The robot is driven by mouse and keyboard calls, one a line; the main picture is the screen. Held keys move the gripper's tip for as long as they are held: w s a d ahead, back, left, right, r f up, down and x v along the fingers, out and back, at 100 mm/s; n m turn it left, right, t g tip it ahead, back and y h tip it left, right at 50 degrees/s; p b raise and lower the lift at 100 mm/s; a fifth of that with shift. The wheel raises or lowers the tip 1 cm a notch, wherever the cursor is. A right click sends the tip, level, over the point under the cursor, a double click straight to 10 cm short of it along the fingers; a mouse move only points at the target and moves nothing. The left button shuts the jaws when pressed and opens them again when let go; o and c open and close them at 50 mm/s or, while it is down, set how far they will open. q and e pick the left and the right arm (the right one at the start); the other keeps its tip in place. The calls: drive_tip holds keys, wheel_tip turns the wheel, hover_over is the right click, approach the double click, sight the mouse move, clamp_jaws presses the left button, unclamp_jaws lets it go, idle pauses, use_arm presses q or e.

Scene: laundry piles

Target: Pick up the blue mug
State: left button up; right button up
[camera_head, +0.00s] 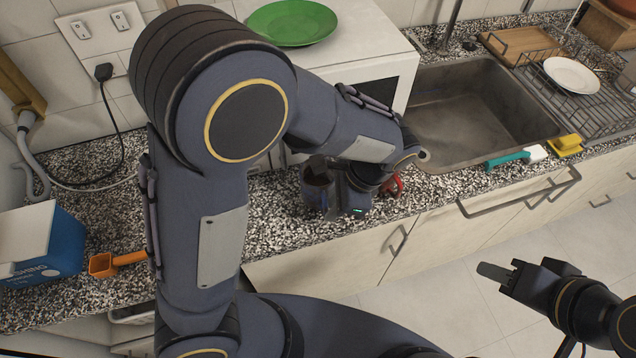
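The blue mug (313,191) stands on the speckled counter in front of the white microwave, partly hidden by my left gripper. My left gripper (322,172) is at the mug's right side, with a dark finger over or at its rim. Whether its fingers are closed on the mug is hidden. My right gripper (495,273) is at the lower right, over the floor in front of the cabinets and away from the mug. It holds nothing that I can see, and its finger spacing is unclear.
A green plate (292,22) lies on the microwave (362,32). A red object (394,186) is just right of my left gripper. The sink (465,112) is farther right, with a teal brush (508,159) at its front edge. A blue-white box (40,245) and orange scoop (104,264) are left.

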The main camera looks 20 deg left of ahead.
use_arm(q)
drive_tip(key=shift+x, duration=1.4)
clamp_jaws()
drive_tip(key=shift+d+r, duration=0.1)
drive_tip(key=shift+r, duration=0.05)
